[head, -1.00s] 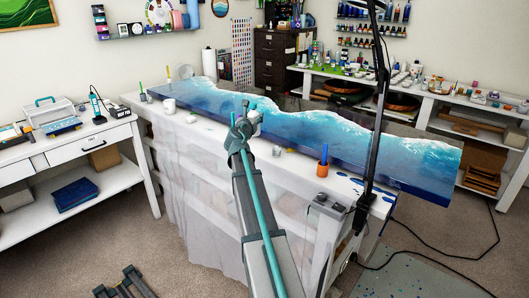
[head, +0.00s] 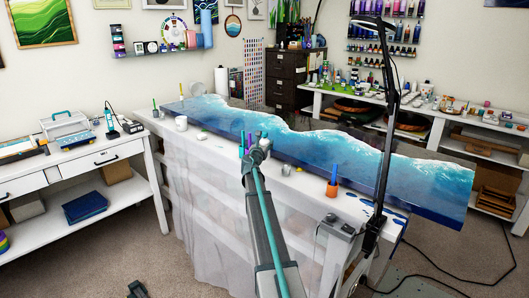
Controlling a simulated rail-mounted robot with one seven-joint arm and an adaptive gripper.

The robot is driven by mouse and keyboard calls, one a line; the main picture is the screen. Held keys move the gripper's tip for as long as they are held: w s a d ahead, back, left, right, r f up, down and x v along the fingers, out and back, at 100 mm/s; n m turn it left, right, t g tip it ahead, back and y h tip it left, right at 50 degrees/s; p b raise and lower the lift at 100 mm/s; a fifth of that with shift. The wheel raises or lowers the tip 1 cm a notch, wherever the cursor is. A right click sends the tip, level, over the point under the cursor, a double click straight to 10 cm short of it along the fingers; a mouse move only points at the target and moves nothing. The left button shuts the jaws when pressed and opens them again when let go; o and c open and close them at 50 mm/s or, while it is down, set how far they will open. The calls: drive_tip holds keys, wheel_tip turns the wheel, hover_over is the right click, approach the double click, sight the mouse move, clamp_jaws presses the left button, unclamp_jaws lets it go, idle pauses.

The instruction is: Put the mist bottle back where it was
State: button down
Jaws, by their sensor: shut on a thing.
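My gripper (head: 255,143) is at the end of my outstretched arm, in the middle of the head view. It appears over the near edge of the long white worktable (head: 215,150), in front of the blue resin slab. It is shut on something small. Purple and teal bits show at the fingers, but the gripper hides most of what it holds, so the mist bottle's shape cannot be made out. I cannot tell how high the gripper is above the table.
The blue wave slab (head: 340,150) covers most of the worktable. An orange cup (head: 332,190) with a blue stick stands at its near edge, beside a black lamp stand (head: 381,180). A white cup (head: 181,123) stands left. Crowded shelves (head: 445,110) line the right.

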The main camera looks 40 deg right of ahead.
drive_tip(key=shift+w+d+f, duration=0.15)
drive_tip(key=f, duration=0.3)
drive_tip(key=shift+w+d+f, duration=0.1)
drive_tip(key=shift+w+d, duration=0.05)
drive_tip(key=shift+w, duration=0.05)
drive_tip(key=shift+f, duration=0.25)
drive_tip(key=shift+f, duration=0.1)
drive_tip(key=shift+f+b, duration=0.1)
drive_tip(key=shift+b, duration=0.2)
drive_tip(key=shift+c, duration=2.3)
unclamp_jaws()
